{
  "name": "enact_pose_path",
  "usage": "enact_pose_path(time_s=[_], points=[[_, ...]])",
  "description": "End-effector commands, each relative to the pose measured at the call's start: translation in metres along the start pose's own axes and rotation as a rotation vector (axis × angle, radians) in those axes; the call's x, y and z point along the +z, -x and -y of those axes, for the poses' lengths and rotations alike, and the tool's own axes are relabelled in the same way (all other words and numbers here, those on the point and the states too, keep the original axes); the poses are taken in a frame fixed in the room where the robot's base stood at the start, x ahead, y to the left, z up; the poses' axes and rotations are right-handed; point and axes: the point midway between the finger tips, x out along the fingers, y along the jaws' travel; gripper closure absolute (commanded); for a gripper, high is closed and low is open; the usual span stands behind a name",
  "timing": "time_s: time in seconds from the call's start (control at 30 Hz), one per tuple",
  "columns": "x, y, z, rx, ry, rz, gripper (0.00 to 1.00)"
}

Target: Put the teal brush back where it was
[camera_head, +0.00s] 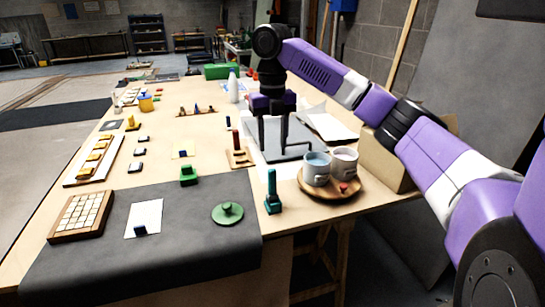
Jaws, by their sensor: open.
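The teal brush (272,192) stands upright on the pale wooden table, close to its right edge. It is between the grey mat and the round wooden tray with two mugs. My gripper (272,147) points down above a grey sheet, farther back than the brush. Its two dark fingers are apart, with nothing visible between them. The gripper does not touch the brush.
The round tray (318,193) holds two mugs at the table's right edge. A wooden block with a red-brown peg (238,156) stands left of my gripper. A green round piece (228,213) lies on the grey mat (180,255). A white bottle (233,90) stands farther back.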

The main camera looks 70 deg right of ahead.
Motion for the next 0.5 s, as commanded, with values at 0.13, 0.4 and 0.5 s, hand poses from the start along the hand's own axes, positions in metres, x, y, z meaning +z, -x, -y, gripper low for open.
enact_pose_path(time_s=[0.13,0.4,0.5], points=[[0.000,0.014,0.000,-0.001,-0.002,0.000,0.55],[0.000,0.017,0.000,-0.001,-0.002,0.000,0.55],[0.000,0.013,-0.006,0.012,-0.002,0.002,0.55]])
